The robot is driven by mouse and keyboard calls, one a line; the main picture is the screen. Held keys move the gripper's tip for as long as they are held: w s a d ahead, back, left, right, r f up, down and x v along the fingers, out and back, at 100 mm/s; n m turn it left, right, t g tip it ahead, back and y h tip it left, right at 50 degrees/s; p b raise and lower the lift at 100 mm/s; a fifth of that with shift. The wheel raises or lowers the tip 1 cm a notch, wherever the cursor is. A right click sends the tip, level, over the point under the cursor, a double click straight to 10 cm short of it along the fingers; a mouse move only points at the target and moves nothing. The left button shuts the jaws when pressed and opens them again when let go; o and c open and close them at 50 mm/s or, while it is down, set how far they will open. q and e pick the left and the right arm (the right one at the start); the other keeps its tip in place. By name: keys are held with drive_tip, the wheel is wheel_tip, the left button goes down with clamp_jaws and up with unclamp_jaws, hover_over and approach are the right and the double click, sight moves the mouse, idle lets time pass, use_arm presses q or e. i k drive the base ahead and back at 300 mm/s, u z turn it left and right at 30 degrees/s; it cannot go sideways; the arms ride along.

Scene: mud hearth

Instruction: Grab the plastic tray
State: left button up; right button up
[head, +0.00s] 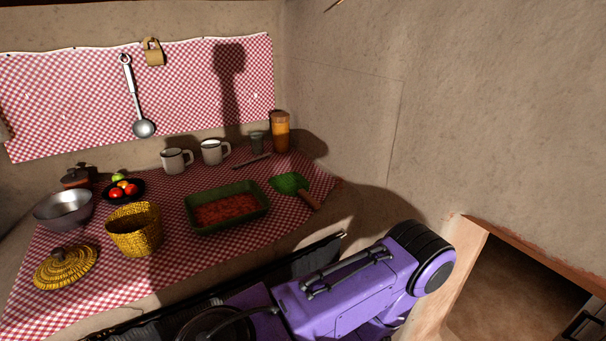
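The green plastic tray (193,223) sits on the red checked cloth, near the middle of the counter. It is rectangular with raised walls, and its inside looks red and mottled; I cannot tell whether that is food or the tray floor. Nothing of mine touches it. One of my purple arms crosses the bottom of the head view, in front of the counter and to the right of the tray. Neither gripper's fingers can be made out.
A green wooden-handled utensil (289,183) lies right of the tray. A yellow woven basket (135,232) and its lid (66,267) are left. Behind are mugs (174,161), a fruit bowl (137,195) and an amber jar (280,133). A metal bowl (64,211) stands far left.

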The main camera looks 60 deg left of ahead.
sight(216, 210)
drive_tip(key=z, duration=0.2)
drive_tip(key=k, duration=1.7)
drive_tip(key=u, duration=1.15)
drive_tip(key=i, duration=0.45)
